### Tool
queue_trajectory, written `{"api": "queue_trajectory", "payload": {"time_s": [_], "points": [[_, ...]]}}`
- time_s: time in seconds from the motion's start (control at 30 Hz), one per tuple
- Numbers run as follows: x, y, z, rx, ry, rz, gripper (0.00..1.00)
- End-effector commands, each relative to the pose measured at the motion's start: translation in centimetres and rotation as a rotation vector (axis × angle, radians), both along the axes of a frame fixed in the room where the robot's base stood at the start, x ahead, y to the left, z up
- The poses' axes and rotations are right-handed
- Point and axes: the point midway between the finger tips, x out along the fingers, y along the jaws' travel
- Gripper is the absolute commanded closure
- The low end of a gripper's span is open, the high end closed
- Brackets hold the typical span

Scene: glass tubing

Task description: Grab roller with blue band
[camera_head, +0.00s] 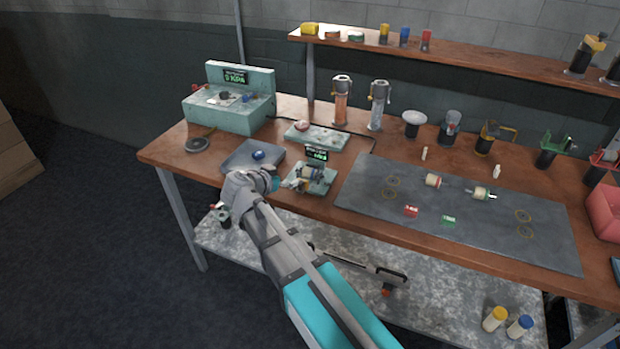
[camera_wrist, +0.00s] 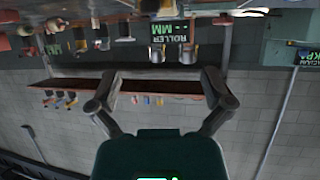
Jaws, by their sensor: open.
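My gripper (camera_head: 268,180) is at the table's front left, just in front of a dark grey plate with a blue knob (camera_head: 258,155). In the wrist view its two fingers (camera_wrist: 160,82) are spread wide with nothing between them. A pale roller (camera_head: 312,172) sits on the small gauge stand (camera_head: 306,186), right of my gripper; it seems to have a bluish band, but this is too small to be sure.
Red (camera_head: 411,211) and green (camera_head: 449,220) blocks lie on the mat (camera_head: 380,205). Glass cylinders and clamps line the back.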

Motion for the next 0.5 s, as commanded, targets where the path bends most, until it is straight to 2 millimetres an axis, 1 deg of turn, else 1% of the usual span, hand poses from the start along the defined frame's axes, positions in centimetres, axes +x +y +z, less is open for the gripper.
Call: {"api": "queue_trajectory", "payload": {"time_s": [0.37,0.5], "points": [[0.06,0.07,0.03,0.001,-0.005,0.0,0.0],[0.5,-0.15,-0.31,0.001,-0.004,0.0,0.0]]}}
